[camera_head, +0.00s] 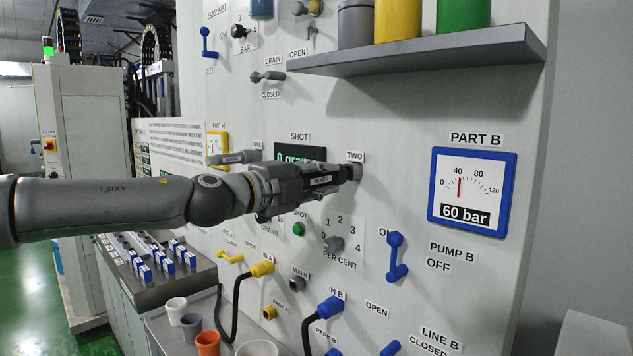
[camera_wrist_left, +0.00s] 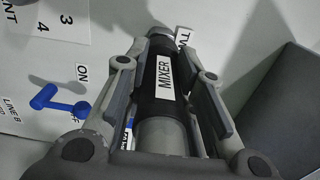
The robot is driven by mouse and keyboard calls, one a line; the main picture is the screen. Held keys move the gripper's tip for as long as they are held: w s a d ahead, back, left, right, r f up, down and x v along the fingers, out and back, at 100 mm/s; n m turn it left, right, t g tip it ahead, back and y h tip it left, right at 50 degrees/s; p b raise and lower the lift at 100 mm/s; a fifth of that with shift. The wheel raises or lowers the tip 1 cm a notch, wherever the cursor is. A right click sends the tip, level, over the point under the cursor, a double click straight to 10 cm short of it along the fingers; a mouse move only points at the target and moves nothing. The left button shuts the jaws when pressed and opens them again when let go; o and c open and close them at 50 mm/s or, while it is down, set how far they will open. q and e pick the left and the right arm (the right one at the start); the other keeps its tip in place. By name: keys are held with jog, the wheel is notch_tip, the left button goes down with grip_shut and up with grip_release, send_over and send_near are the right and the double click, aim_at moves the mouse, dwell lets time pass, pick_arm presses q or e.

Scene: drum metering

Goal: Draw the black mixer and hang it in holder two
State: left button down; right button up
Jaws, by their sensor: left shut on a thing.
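The black mixer (camera_head: 324,181) with a white MIXER label is held level in my left gripper (camera_head: 322,179). The mixer (camera_wrist_left: 165,80) also shows in the left wrist view, lying lengthwise between the two fingers, which are shut on it. Its far end points at holder two (camera_head: 356,171), a grey piece on the panel under the TWO label. In the head view the tip overlaps the holder; whether it is seated cannot be told. A grey mixer (camera_head: 234,158) with a label is at holder one on the left. My right gripper is not in view.
A shelf (camera_head: 420,50) with grey, yellow and green drums juts out above. A blue-framed gauge (camera_head: 472,192) reads 60 bar at right. Below are the blue pump B lever (camera_head: 396,257), the mixer socket (camera_head: 298,284) and hoses. Several cups (camera_head: 207,344) stand low left.

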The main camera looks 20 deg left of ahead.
pick_arm(q)
jog(key=shift+b+x, duration=0.55)
jog(key=shift+x, duration=0.55)
jog(key=c, duration=1.1)
grip_release()
jog(key=shift+c, duration=0.2)
jog(key=v, duration=1.2)
jog(key=shift+r, duration=0.1)
